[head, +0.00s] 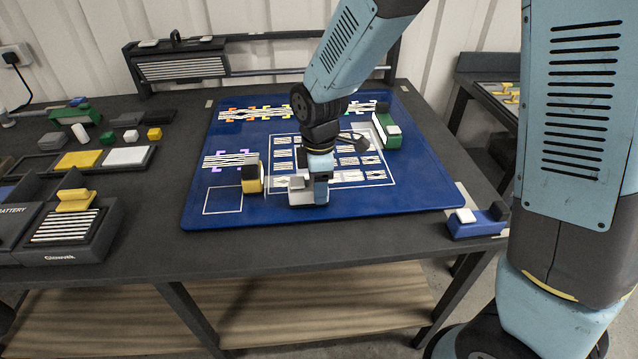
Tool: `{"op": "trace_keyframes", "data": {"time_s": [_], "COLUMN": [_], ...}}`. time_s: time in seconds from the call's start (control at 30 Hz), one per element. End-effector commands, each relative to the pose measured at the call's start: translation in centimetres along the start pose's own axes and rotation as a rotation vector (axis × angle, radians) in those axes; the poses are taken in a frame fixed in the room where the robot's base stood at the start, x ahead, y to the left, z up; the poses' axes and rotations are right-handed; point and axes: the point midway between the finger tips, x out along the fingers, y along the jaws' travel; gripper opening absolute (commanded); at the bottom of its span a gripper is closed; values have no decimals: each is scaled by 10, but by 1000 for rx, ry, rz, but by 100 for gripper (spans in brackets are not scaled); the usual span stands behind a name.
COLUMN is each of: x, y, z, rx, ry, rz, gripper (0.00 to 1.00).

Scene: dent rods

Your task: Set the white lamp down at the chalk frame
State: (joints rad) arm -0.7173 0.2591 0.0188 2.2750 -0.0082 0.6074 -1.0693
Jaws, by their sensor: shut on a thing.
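My gripper (319,190) is over the front middle of the blue mat (420,190). It is shut on the white lamp (300,192), a pale block with a dark part, partly hidden by the gripper. The lamp is low over or on the mat; I cannot tell if it touches. A small empty square outlined in white, the chalk frame (205,202), is at the mat's front left, to the left of the lamp. A larger white outline surrounds rows of striped patches behind the gripper.
A yellow lamp (252,184) stands between the chalk frame and my gripper. A green lamp (390,134) is at the mat's right, a blue lamp (478,222) at its front right corner. Striped cards lie at the mat's back and left. Trays and blocks fill the table's left.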

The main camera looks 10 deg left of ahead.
Motion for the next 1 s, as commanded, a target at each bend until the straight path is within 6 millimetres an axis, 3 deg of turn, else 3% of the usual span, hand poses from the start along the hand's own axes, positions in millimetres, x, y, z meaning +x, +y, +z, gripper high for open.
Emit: {"op": "trace_keyframes", "data": {"time_s": [0.63, 0.67, 1.0], "x": [6, 6, 6], "y": [0, 0, 0], "z": [0, 0, 0], "rx": [0, 0, -1], "ry": [0, 0, 0], "rz": [0, 0, 0], "gripper": [13, 54, 83]}}
